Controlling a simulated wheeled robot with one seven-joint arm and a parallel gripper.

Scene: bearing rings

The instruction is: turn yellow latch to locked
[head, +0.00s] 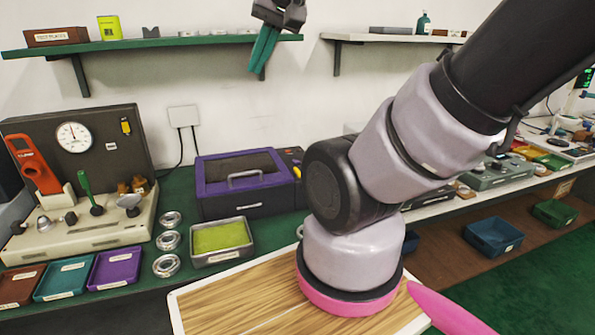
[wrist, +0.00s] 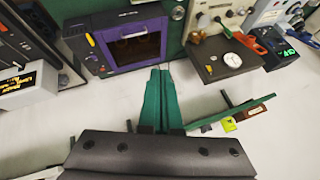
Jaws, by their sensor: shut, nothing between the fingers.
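The yellow latch (head: 297,172) is a small bar on the dark panel at the right end of the purple box (head: 246,211). It also shows in the wrist view (wrist: 90,40), slanted, on the box's left side there; its locked or unlocked marks are too small to read. The purple box has a grey handle and a dark window. My gripper (head: 261,72) has green fingers that are shut and empty. It hangs high by the wall, in front of the green shelf's right end, well above the box and apart from the latch. The fingers also show in the wrist view (wrist: 160,72).
A gauge station (head: 75,220) stands left of the box. Metal rings (head: 168,240) and a tray with a yellow-green lining (head: 222,257) lie before the box. The green shelf (head: 170,42) is close to my gripper. A wooden board (head: 235,300) lies in front, partly behind my arm.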

